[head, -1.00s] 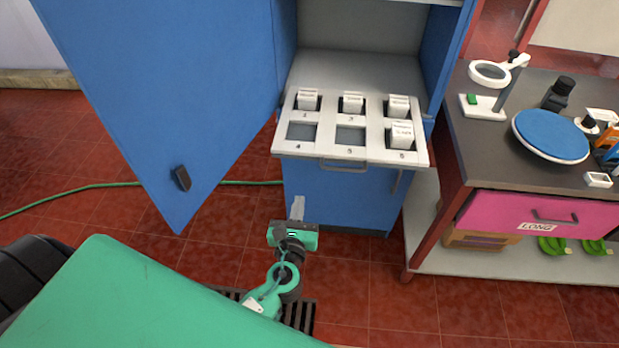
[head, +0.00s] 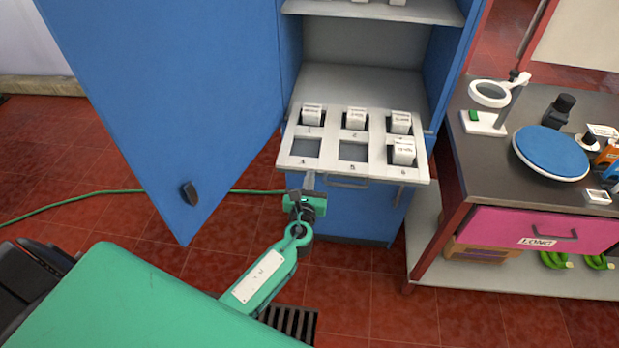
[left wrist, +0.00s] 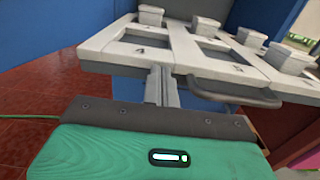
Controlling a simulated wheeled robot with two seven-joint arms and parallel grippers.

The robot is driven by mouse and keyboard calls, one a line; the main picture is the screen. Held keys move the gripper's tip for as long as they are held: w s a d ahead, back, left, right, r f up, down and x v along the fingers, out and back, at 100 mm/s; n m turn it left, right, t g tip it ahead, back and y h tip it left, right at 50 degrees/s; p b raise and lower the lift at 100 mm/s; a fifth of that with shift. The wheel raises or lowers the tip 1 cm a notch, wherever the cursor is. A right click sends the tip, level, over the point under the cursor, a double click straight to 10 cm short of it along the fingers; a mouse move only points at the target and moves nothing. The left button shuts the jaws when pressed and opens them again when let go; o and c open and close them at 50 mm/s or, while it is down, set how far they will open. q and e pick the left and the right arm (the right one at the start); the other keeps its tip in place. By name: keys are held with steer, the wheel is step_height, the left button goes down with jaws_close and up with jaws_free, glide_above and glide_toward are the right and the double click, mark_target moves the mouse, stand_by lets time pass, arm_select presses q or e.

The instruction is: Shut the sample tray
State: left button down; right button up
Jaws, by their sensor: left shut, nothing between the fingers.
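The white sample tray (head: 293,163) sticks out of the blue cabinet, pulled forward of the shelf. It has several numbered slots; some hold white sample boxes (head: 403,153) and slots 4 and 5 are empty. A grey bar handle (head: 347,183) is on its front edge. My left gripper (head: 309,180) is shut and empty, at the front edge of the tray, left of the handle. In the left wrist view its closed fingers (left wrist: 160,84) point at the tray front (left wrist: 120,62); I cannot tell if they touch it. My right gripper is not in view.
The blue cabinet door (head: 165,110) stands wide open on the left. A dark workbench (head: 470,160) with a magnifier (head: 490,93) and a blue round plate (head: 550,152) stands on the right. A green hose (head: 120,192) lies on the red tile floor.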

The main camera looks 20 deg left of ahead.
arm_select(q)
steer(key=shift+w, duration=0.1)
stand_by(0.3)
steer(key=b, duration=0.6)
glide_toward(320, 121)
steer(key=w, duration=0.1)
steer(key=w+a+f, duration=0.1)
steer(key=w, duration=0.1)
steer(key=shift+f, duration=0.2)
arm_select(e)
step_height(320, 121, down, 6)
arm_select(q)
steer(key=b+x, duration=0.5)
steer(key=x, duration=0.3)
steer(key=shift+w+a, duration=0.1)
steer(key=shift+w, duration=0.25)
steer(key=shift+b+x, duration=0.7)
steer(key=shift+x, duration=0.15)
steer(key=shift+w+r, duration=0.15)
steer(key=shift+w, duration=0.05)
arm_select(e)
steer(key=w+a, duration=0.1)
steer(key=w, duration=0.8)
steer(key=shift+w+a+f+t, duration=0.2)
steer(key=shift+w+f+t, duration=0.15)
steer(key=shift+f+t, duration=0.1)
